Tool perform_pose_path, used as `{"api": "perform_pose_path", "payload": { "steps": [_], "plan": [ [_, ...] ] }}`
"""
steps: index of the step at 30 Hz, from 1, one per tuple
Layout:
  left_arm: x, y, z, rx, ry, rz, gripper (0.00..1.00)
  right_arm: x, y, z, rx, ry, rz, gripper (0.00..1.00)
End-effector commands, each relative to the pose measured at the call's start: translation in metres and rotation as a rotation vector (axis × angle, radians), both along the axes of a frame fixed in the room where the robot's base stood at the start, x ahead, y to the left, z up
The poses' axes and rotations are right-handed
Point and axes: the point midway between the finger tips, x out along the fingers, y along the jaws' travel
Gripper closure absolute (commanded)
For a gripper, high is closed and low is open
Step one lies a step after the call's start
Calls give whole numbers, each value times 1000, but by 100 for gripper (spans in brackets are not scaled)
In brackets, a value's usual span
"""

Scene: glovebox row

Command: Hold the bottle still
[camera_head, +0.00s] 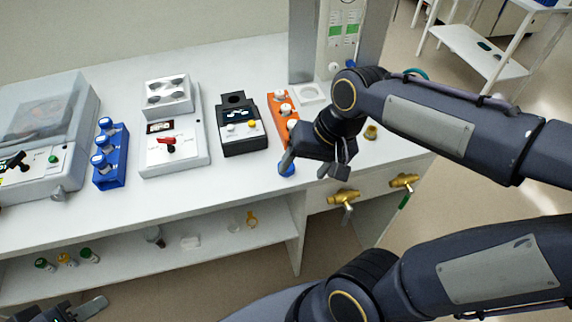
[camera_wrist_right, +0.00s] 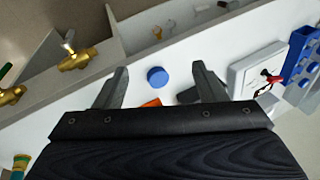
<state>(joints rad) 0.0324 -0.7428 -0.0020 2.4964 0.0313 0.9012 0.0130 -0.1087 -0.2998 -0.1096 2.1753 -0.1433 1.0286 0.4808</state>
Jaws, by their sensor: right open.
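A round blue cap (camera_head: 286,169), seemingly the top of a bottle, is at the front edge of the white bench, just in front of the orange rack. In the right wrist view the blue cap (camera_wrist_right: 157,77) shows from above, between and slightly beyond the fingers; the bottle body is hidden. My right gripper (camera_head: 305,171) is open above the bench beside the cap, fingers apart and empty; its fingers also show in the right wrist view (camera_wrist_right: 160,72). My left gripper (camera_head: 75,311) is partly cut off at the bottom left, low in front of the bench.
The orange rack (camera_head: 278,113) holds white-capped bottles. A black device (camera_head: 241,141), a white device with a red handle (camera_head: 185,152) and a blue rack (camera_head: 111,175) stand left of it. Brass valves (camera_head: 343,196) stick out at the bench front.

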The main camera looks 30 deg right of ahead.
Motion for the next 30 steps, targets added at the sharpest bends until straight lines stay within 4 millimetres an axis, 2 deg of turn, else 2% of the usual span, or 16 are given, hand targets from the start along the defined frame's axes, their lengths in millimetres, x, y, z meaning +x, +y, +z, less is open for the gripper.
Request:
{"api": "perform_pose_path", "payload": {
  "steps": [1,4,6,10,14,23,30],
  "plan": [
    [0,0,2,0,0,0,64,19,-2,-2,-22,68,-45,36],
    [0,0,4,0,0,0,64,50,-8,-8,-78,169,-159,36],
    [0,0,5,0,0,0,64,68,-11,-13,-120,219,-229,36],
    [0,0,6,0,0,0,64,90,-13,-21,-183,270,-320,36],
    [0,0,6,0,0,0,64,97,-13,-24,-207,285,-356,36],
    [0,0,6,0,0,0,64,97,-14,-25,-207,286,-359,36],
    [0,0,5,0,0,0,64,96,-14,-47,-208,288,-358,36]
  ]
}}
